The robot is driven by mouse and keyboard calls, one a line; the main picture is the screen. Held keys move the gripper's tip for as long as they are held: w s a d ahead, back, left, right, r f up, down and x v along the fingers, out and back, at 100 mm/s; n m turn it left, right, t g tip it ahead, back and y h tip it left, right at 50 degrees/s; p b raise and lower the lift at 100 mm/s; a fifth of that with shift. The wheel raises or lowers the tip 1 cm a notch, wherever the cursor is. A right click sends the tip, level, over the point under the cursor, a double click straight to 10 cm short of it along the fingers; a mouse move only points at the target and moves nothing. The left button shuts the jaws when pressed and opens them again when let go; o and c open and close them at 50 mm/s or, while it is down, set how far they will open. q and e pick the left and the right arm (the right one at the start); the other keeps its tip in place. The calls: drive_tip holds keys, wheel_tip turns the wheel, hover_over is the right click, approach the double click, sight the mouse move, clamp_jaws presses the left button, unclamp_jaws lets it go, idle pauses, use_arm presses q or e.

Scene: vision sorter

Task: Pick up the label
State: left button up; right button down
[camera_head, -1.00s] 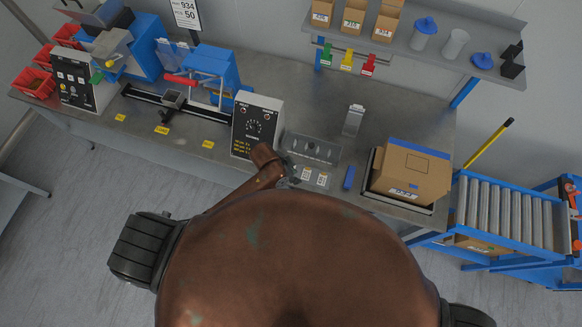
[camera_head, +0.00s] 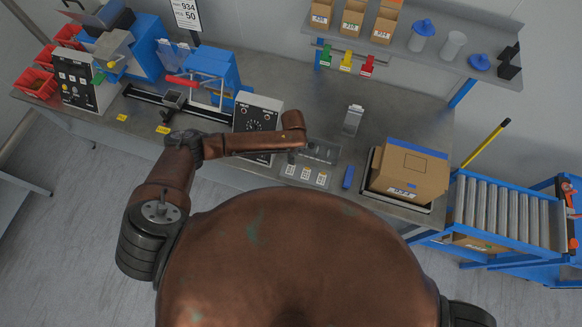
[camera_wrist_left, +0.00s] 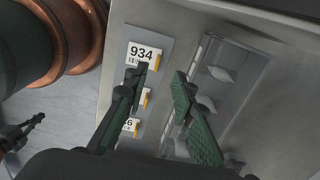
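Several white printed labels lie in a row on a grey plate (camera_head: 301,180) at the bench's front edge; in the head view they are the left label (camera_head: 290,169), middle label (camera_head: 305,173) and right label (camera_head: 321,177). In the left wrist view a label reading 934 (camera_wrist_left: 143,56) lies just beyond the fingertips; lower labels are partly hidden behind the left finger. My left gripper (camera_wrist_left: 160,77) is open and empty above the plate, its fingers straddling the plate's edge beside the labels. In the head view the gripper is mostly hidden by my arm. My right gripper is out of view.
A blue object (camera_head: 348,177) and a cardboard box (camera_head: 409,170) are to the right. The bench behind the panel is mostly clear.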

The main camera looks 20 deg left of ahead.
sight(291, 168)
use_arm(q)
drive_tip(key=shift+s+a+f, duration=0.1)
drive_tip(key=shift+f, duration=1.1)
drive_tip(key=shift+s+f, duration=0.1)
drive_tip(key=shift+f, duration=1.05)
drive_tip(key=shift+c, duration=0.7)
clamp_jaws()
